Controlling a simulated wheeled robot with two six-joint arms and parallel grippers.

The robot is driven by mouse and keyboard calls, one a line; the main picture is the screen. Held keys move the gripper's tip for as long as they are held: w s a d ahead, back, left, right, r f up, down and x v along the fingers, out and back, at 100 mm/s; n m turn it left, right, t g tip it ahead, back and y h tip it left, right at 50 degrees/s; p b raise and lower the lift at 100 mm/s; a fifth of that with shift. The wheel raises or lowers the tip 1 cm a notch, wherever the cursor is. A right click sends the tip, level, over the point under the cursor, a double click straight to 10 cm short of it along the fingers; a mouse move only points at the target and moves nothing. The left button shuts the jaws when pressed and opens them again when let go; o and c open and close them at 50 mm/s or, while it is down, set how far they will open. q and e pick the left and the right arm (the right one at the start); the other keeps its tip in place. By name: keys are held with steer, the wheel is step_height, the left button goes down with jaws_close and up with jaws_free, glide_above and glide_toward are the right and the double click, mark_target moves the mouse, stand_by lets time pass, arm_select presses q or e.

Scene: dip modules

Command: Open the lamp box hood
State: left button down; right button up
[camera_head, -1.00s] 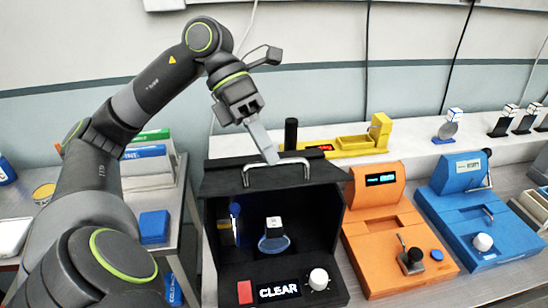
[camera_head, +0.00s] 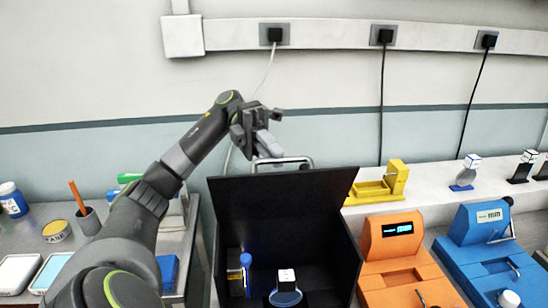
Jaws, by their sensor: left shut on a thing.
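The black lamp box (camera_head: 345,262) stands in the middle of the bench, its front and top open. Its black hood (camera_head: 285,208) is swung up and stands steeply behind the opening. A silver bar handle (camera_head: 296,160) is at the hood's top edge. My left gripper (camera_head: 270,150) is at the handle's left part, shut on it; the fingers partly hide the contact. Inside the box are a blue-topped item (camera_head: 245,262) and a white cube-topped piece (camera_head: 287,277). The box's lower front is out of frame. My right gripper is not in view.
An orange device (camera_head: 393,240) and a blue device (camera_head: 482,225) stand to the right. A yellow fixture (camera_head: 385,188) sits on the white ledge behind. A side table at left holds a pencil cup (camera_head: 88,220) and trays. The wall is behind the hood.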

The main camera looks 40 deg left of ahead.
arm_select(q)
steer(key=shift+w+a+f+h, duration=0.1)
steer(key=shift+w+a+h, duration=0.15)
steer(key=shift+a+h, duration=0.05)
stand_by(0.4)
steer(key=c, duration=1.5)
jaws_free()
